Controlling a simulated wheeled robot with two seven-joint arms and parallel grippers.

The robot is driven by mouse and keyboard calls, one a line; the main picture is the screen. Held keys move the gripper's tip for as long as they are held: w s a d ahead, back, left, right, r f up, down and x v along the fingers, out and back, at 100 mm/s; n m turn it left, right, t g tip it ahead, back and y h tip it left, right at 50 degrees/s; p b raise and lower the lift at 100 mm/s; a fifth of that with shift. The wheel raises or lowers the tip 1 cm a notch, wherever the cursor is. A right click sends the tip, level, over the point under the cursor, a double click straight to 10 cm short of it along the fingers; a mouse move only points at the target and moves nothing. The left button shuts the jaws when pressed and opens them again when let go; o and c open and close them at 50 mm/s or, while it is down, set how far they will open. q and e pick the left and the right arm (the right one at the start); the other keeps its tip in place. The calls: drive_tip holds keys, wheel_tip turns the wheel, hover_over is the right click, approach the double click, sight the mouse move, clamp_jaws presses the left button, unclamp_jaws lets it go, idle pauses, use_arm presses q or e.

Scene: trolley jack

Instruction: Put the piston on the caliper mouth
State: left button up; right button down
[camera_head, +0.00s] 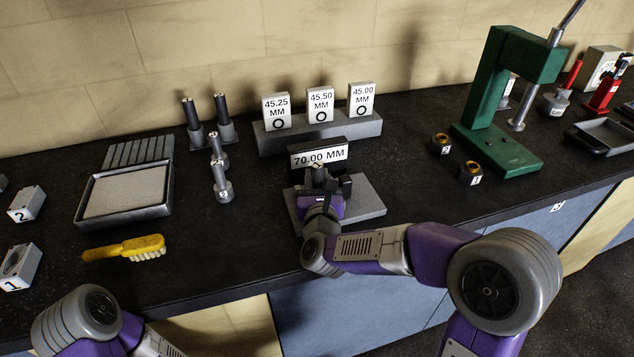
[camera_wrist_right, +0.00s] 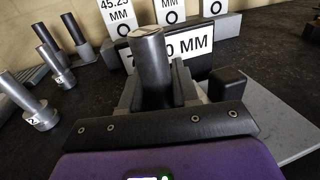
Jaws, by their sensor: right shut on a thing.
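The piston (camera_wrist_right: 150,60) is a dark grey cylinder, upright or nearly so, between the jaws of my right gripper (camera_wrist_right: 155,100). Its top also shows in the head view (camera_head: 317,167), in front of the display. My right gripper (camera_head: 320,182) is shut on it, above a grey plate (camera_head: 369,196). The caliper seems to be this plate with its dark blocks (camera_wrist_right: 228,84) and the display (camera_head: 319,155) reading 70.00 MM. My gripper hides the piston's lower end and the mouth, so contact cannot be told. My left gripper is out of view; only part of my left arm shows.
Several grey pins with collars (camera_head: 222,182) stand left of the caliper. Size cards (camera_head: 320,104) stand on a grey block behind it. A tray (camera_head: 125,211), yellow brush (camera_head: 124,249) and numbered blocks (camera_head: 27,205) lie left. A green press (camera_head: 497,112) stands right.

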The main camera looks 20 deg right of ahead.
drive_tip(key=shift+r, duration=0.1)
drive_tip(key=shift+f, duration=0.2)
drive_tip(key=c, duration=0.8)
unclamp_jaws()
drive_tip(key=shift+c, duration=0.2)
drive_tip(key=shift+r, duration=0.25)
drive_tip(key=s, duration=0.3)
drive_tip(key=s+a, duration=0.1)
drive_tip(key=s, duration=0.4)
drive_tip(key=shift+s+a+f, duration=0.1)
drive_tip(key=shift+s+a, duration=0.3)
drive_tip(key=shift+s+a+f+b, duration=0.1)
drive_tip(key=shift+s+a+b, duration=0.1)
drive_tip(key=shift+s+b, duration=0.65)
drive_tip(key=shift+s+a, duration=0.1)
drive_tip(key=shift+s, duration=0.55)
